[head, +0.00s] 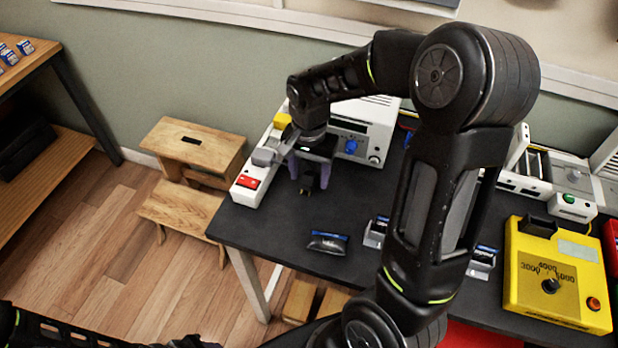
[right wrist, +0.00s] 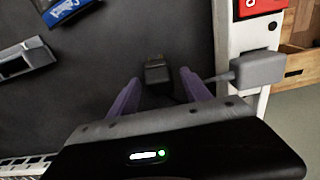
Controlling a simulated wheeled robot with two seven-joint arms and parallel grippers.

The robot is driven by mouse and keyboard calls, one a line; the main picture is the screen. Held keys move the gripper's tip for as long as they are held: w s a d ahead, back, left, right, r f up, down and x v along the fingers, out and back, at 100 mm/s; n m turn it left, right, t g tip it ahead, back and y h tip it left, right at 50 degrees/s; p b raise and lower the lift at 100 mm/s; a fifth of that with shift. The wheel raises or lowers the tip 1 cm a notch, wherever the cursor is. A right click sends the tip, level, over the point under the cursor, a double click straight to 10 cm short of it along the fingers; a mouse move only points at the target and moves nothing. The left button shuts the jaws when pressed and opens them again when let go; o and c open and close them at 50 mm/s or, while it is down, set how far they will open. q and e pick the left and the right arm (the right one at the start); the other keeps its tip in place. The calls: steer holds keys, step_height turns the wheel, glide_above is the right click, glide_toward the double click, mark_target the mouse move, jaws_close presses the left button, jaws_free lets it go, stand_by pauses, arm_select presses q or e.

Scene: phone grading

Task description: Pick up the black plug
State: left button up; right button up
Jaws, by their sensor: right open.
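The black plug (head: 306,187) is small and dark, over the dark table top near the left end of the bench. In the right wrist view the plug (right wrist: 157,71) shows just beyond and between the two purple fingers. My right gripper (head: 309,174) is open, pointing down; its fingers (right wrist: 160,92) stand apart on either side of the plug's line, with visible gaps. I cannot tell whether the plug touches the table. The gripper's body hides what lies behind the plug.
A white power strip (head: 247,187) with a red switch and a grey plug (right wrist: 257,69) stands close beside the gripper. A white device (head: 365,120) is behind. A dark pouch-like item (head: 327,244) lies in front. A yellow dial box (head: 560,270) is at right.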

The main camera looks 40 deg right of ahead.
steer(key=shift+c, duration=0.6)
jaws_close()
stand_by(0.4)
